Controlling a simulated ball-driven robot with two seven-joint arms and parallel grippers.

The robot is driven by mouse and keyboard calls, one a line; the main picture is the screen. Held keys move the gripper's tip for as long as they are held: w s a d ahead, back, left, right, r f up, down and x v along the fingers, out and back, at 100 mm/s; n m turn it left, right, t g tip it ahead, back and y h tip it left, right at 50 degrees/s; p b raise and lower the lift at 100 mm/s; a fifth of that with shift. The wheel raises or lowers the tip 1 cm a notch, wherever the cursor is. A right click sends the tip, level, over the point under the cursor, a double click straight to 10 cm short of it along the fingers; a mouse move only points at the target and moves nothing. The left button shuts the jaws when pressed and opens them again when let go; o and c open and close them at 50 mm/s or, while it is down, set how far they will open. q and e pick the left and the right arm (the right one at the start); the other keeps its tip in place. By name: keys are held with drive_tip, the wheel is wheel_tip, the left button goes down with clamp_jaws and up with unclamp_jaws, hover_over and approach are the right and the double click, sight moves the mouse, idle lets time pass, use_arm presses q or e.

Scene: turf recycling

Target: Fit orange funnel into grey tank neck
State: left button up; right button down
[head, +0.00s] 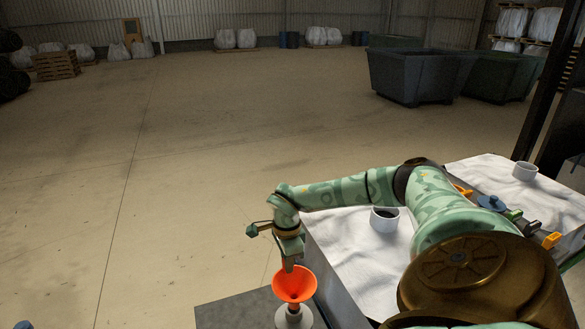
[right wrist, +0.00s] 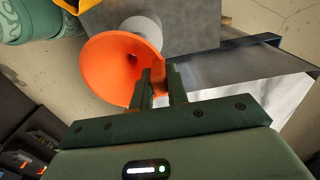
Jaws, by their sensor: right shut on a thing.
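The orange funnel (head: 298,290) is mouth up, low in the middle of the head view. My right gripper (head: 290,262) is shut on its rim, and the right wrist view shows the two fingers (right wrist: 160,88) pinching the edge of the funnel (right wrist: 98,62). The light grey tank neck (head: 305,320) shows directly below the funnel, and it also shows behind the funnel in the right wrist view (right wrist: 150,27). The spout's lower end meets the neck in the picture; how deep it sits is hidden. My left gripper is out of view.
A dark grey surface (head: 232,311) lies around the neck. Large grey bins (head: 415,78) stand far back.

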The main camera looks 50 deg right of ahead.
sight(288, 275)
drive_tip(key=shift+r, duration=0.1)
drive_tip(key=shift+p, duration=0.3)
drive_tip(key=shift+p, duration=0.6)
idle(1.4)
drive_tip(key=shift+f+b, duration=1.6)
drive_tip(key=shift+f, duration=1.25)
drive_tip(key=c, duration=1.3)
unclamp_jaws()
